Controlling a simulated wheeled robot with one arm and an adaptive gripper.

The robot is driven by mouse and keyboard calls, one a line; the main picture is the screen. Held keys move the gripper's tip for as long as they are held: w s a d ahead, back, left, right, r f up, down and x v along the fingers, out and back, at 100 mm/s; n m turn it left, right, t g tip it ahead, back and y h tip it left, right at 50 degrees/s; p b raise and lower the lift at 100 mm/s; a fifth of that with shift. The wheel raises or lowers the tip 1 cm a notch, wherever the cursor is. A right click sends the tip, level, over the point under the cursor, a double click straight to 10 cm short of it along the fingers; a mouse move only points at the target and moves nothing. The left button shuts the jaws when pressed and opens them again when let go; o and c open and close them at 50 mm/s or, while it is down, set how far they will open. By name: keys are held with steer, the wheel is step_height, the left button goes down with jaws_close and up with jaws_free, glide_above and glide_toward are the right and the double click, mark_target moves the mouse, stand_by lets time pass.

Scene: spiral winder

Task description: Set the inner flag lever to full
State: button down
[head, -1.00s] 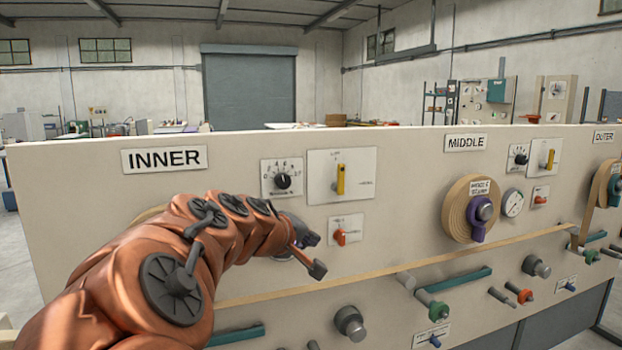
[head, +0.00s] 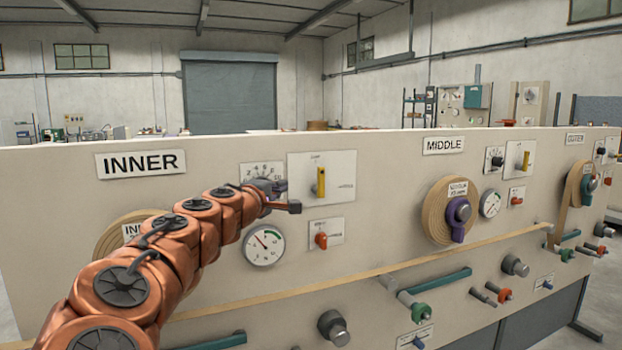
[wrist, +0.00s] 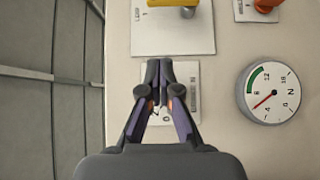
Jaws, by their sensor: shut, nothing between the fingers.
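The lettering is too small to tell which is the flag lever. My gripper (head: 292,206) is just left of and below the yellow lever, apart from it. In the wrist view its fingertips (wrist: 159,67) are together and empty, in front of the dial plate (wrist: 184,98); the dial's knob is hidden.
A round gauge (head: 264,245) is below my gripper. The dial plate (head: 256,172) is close behind it. A tan roll (head: 107,236) is partly behind my arm. The MIDDLE station's roll (head: 436,212) and controls are to the right.

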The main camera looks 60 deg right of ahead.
steer(key=p, duration=0.2)
glide_toward(321, 183)
steer(key=w+d+r, duration=0.2)
steer(key=w+d, duration=0.1)
steer(key=w, duration=0.2)
steer(key=shift+s+d+p, duration=0.4)
steer(key=shift+s+d, duration=0.1)
steer(key=shift+d, duration=0.4)
steer(key=shift+s+d+p, duration=0.35)
steer(key=shift+s+d, duration=0.1)
steer(key=shift+d, duration=0.45)
steer(key=shift+s+d+r+p, duration=0.1)
steer(key=shift+p, duration=0.2)
